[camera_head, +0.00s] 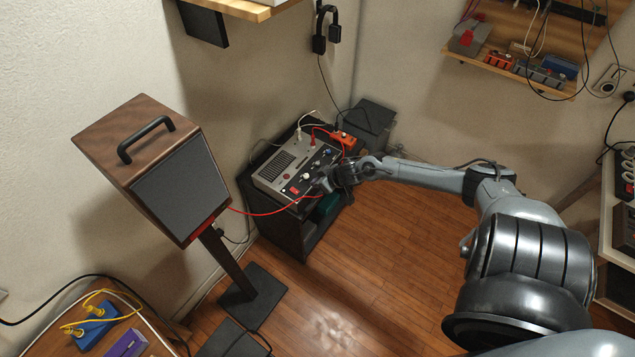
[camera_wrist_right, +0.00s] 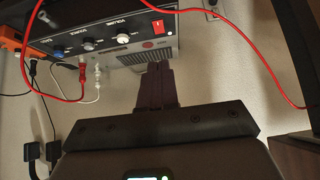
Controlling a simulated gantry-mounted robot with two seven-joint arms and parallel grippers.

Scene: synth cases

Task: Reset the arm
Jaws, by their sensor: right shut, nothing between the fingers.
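My right arm (camera_head: 495,200) reaches in from the right in the head view. Its gripper (camera_head: 325,183) is at the front edge of a grey control box (camera_head: 277,168) with knobs, standing on a dark stand. In the right wrist view the fingers (camera_wrist_right: 158,84) are together and empty, pointing toward the control box (camera_wrist_right: 110,32). A red switch (camera_wrist_right: 158,27) and a row of knobs are on its panel. Contact between fingertips and box cannot be told. My left gripper is not in view.
A red cable (camera_head: 262,212) runs from the wooden speaker (camera_head: 150,165) to the control box area, close to the gripper. An orange box (camera_head: 345,141) is behind it. Shelves with gear (camera_head: 510,65) are at the upper right. The wooden floor (camera_head: 390,260) is largely clear.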

